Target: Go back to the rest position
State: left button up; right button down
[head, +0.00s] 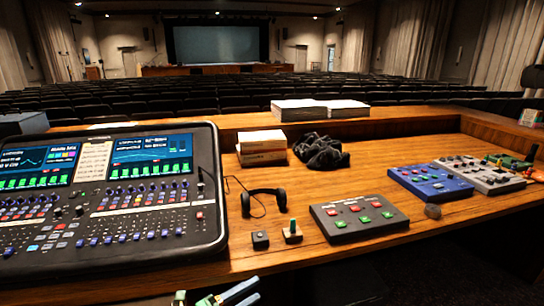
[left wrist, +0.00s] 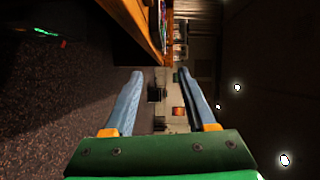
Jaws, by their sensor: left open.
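My left gripper (head: 257,288) shows at the bottom edge of the head view, low in front of the desk's front edge. Only its green body and blue-grey fingers show there. In the left wrist view the same gripper (left wrist: 160,72) has its two fingers spread wide, with nothing between them. The wooden desk (head: 300,186) lies beyond it in the head view, and its edge shows at the top of the left wrist view (left wrist: 138,22). My right gripper is not seen in either view.
A large mixing console (head: 205,232) fills the desk's left. Headphones (head: 281,199), a small black box (head: 260,240), a joystick-like control (head: 292,232), a grey button box (head: 357,217) and a blue panel (head: 430,182) sit along the desk. Dark space lies in front.

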pick_arm(q)
jog(key=s+a+f+n+y, duration=0.4)
jog(key=f+n, duration=0.2)
jog(key=f, duration=0.2)
jog(key=s+a+f+n+g+y, duration=0.1)
jog(key=s+a+f+n+y, duration=0.3)
jog(key=f, duration=0.4)
jog(key=s+a+f+n+y, duration=0.3)
jog(key=s+f+n, duration=0.2)
jog(key=f+n, duration=0.3)
jog(key=s+f+n+g+y, duration=0.1)
jog(key=s+f+n+g, duration=0.1)
jog(key=s, duration=0.7)
jog(key=s+a+f+n+g+y, duration=0.1)
jog(key=s+f+g, duration=0.3)
jog(key=s, duration=0.6)
jog(key=s+a+f+n+g, duration=0.1)
jog(key=s+f+n, duration=0.3)
jog(key=s, duration=0.5)
notch_tip(320, 180, down, 2)
jog(key=shift+s+a+g+y, duration=0.3)
jog(key=shift+g+y, duration=0.1)
jog(key=shift+g, duration=0.5)
